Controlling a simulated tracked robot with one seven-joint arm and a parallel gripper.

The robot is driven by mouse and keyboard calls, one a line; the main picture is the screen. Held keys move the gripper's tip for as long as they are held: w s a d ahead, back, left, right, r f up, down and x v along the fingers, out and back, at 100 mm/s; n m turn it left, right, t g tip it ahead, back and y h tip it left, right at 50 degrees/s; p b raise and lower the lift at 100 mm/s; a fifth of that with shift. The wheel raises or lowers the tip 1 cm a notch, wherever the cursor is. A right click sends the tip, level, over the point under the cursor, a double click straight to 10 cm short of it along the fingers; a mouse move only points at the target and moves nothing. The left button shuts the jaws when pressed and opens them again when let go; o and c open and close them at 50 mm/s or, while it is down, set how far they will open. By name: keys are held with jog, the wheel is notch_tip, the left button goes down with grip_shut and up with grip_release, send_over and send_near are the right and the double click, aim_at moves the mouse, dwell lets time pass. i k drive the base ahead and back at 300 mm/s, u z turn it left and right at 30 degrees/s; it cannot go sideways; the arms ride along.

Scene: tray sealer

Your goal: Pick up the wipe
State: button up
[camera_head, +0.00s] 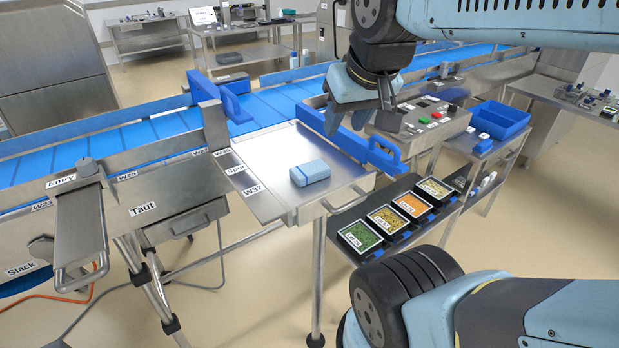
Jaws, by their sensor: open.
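The wipe looks like a small light-blue folded block (310,173) lying flat on the bare steel plate beside the conveyor, near the middle of the picture. My gripper (358,126) is above and to the right of it, pointing down, open and apart from it. Its fingers overlap the blue rail in the picture, and the gap between them is only partly visible. The steel plate (262,150) under the wipe is otherwise clear.
A blue conveyor (150,132) runs behind the plate. A blue handled rail (345,145) edges the plate's right side. Several food trays (384,219) sit on a dark shelf at right. A control box (425,118) and blue bin (500,119) stand beyond.

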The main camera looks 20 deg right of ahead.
aim_at(311, 172)
jog(key=u, duration=1.9)
jog(key=k, duration=1.5)
jog(key=z, duration=1.4)
jog(key=i, duration=1)
